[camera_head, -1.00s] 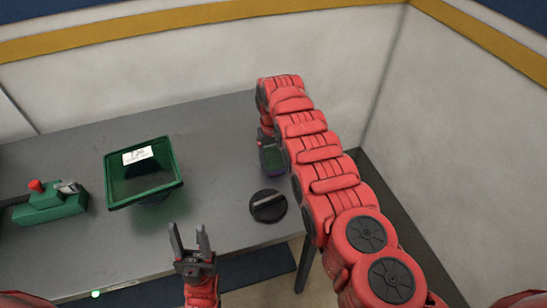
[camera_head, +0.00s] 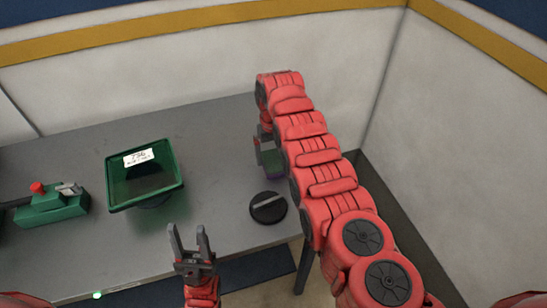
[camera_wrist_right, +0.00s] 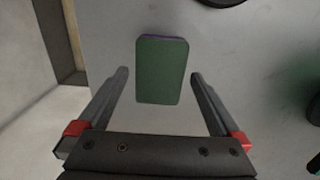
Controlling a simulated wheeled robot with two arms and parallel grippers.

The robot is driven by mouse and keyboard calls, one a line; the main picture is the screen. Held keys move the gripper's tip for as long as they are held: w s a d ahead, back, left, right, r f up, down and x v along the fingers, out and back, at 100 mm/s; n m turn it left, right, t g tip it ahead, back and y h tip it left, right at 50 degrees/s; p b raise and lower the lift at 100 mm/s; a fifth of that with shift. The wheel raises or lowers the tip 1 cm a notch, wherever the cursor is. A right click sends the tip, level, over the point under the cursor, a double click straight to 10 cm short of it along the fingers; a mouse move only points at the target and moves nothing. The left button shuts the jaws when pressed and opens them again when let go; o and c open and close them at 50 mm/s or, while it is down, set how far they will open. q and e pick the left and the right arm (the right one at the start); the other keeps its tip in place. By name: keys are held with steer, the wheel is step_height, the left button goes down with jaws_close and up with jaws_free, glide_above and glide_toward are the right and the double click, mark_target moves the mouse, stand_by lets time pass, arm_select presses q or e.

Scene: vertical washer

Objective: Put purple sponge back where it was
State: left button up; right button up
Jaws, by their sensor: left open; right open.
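The sponge (camera_wrist_right: 162,72) has a green top and a thin purple edge in the right wrist view. It lies on the grey table between the two spread fingers of my right gripper (camera_wrist_right: 160,76), with a gap on each side. In the head view the sponge (camera_head: 274,166) is partly hidden by my right gripper and arm, and its purple lower side shows. My right gripper is open. My left gripper (camera_head: 189,238) is open and empty at the front edge of the table, away from the sponge.
A green square bin (camera_head: 185,178) with a white label stands on the grey table (camera_head: 90,150). A black round knob (camera_head: 268,208) is in front of the sponge. A green box with a red knob (camera_head: 52,206) is at the left. Walls are behind and right.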

mark_target(273, 161)
step_height(273, 161, up, 6)
steer(key=shift+f+b, duration=0.1)
steer(key=shift+b, duration=0.9)
step_height(273, 161, up, 4)
steer(key=shift+r+p, duration=0.1)
steer(key=shift+p, duration=0.95)
steer(key=shift+w, duration=0.1)
